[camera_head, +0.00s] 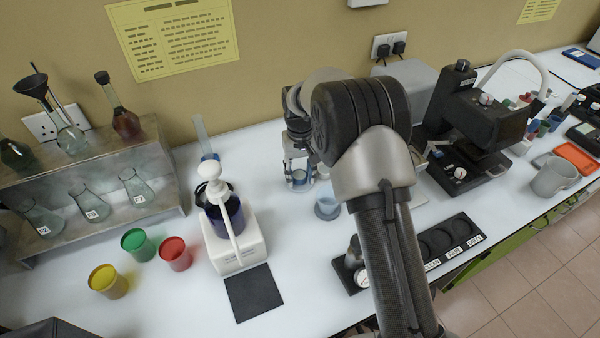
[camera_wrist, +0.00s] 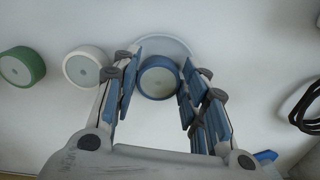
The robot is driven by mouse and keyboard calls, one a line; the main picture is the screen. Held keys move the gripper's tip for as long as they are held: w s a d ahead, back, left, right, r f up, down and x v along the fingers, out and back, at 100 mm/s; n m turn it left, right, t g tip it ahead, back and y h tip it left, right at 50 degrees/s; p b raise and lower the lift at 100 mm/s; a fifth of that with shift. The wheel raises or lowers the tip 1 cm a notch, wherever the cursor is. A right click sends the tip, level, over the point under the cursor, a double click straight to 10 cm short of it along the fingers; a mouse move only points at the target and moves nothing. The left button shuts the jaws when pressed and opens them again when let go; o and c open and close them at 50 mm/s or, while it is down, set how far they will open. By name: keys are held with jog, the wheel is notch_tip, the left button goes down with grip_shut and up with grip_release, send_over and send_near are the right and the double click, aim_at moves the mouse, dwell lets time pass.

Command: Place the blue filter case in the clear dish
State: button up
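The blue filter case (camera_wrist: 160,77) is a round blue ring with a pale centre, seen from above in the wrist view. It lies between the fingers of my gripper (camera_wrist: 162,65).
A white case (camera_wrist: 88,68) and a green case (camera_wrist: 20,66) stand left of the blue one. A bluish round vessel (camera_head: 328,205) stands close by. A pump bottle (camera_head: 225,215), a black microscope (camera_head: 470,120) and a labelled black tray (camera_head: 440,240) surround the area.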

jog(key=o, duration=0.4)
jog(key=shift+c, duration=0.2)
notch_tip(320, 180, up, 12)
jog(key=p, duration=0.4)
notch_tip(320, 180, up, 10)
jog(key=t, duration=0.1)
send_over(300, 176)
jog(key=s+d, duration=0.4)
jog(key=s, duration=0.2)
jog(key=s+d+r+m+t, duration=0.1)
jog(key=s+d+r, duration=0.3)
jog(key=s+r, duration=0.5)
jog(key=s+d+f+t, duration=0.1)
jog(key=s+d, duration=0.1)
jog(key=s, duration=0.8)
jog(key=s+d+f+m+t, duration=0.1)
jog(key=s+d+f, duration=0.1)
jog(key=s, duration=0.9)
jog(key=shift+s+d+f+t, duration=0.15)
jog(key=shift+s+f+t, duration=0.1)
jog(key=shift+f+t, duration=0.05)
